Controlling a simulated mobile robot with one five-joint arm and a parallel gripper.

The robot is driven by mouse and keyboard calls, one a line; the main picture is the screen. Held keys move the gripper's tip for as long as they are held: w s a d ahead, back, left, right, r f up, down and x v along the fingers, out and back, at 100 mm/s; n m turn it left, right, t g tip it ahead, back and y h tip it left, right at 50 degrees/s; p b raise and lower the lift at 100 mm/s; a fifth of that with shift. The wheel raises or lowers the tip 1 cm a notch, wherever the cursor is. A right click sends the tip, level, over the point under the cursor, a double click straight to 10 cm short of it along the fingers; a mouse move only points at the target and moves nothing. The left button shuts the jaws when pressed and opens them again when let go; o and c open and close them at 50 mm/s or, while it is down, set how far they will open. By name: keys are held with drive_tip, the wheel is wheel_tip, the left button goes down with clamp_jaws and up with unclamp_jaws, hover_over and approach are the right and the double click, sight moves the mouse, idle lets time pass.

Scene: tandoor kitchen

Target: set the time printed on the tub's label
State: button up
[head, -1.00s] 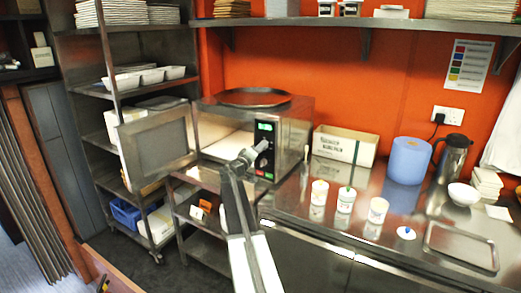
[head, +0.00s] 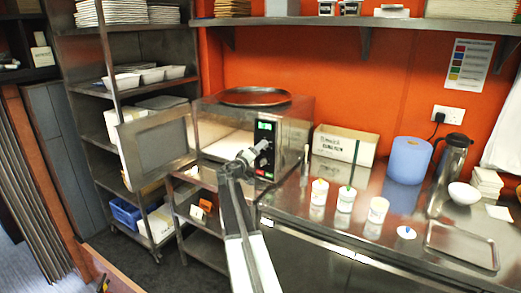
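The microwave (head: 293,133) stands on the steel counter with its door (head: 158,141) swung open to the left. Its control panel (head: 265,150) has a lit green display at the top, too small to read. My gripper (head: 262,147) is at the panel, by the dial area, and covers part of it. I cannot tell whether its fingers are open or shut, or whether they touch the panel. Three white tubs stand on the counter: one left (head: 319,192), one in the middle (head: 346,199) and one right (head: 378,210). Their labels are too small to read.
A cardboard box (head: 344,146), a blue paper roll (head: 407,160), a steel flask (head: 449,165) and a white bowl (head: 463,193) stand along the back. A metal tray (head: 461,246) lies at the right. A round pan (head: 255,97) rests on the microwave. A shelf rack (head: 100,90) stands left.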

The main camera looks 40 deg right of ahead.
drive_tip(key=v, duration=0.6)
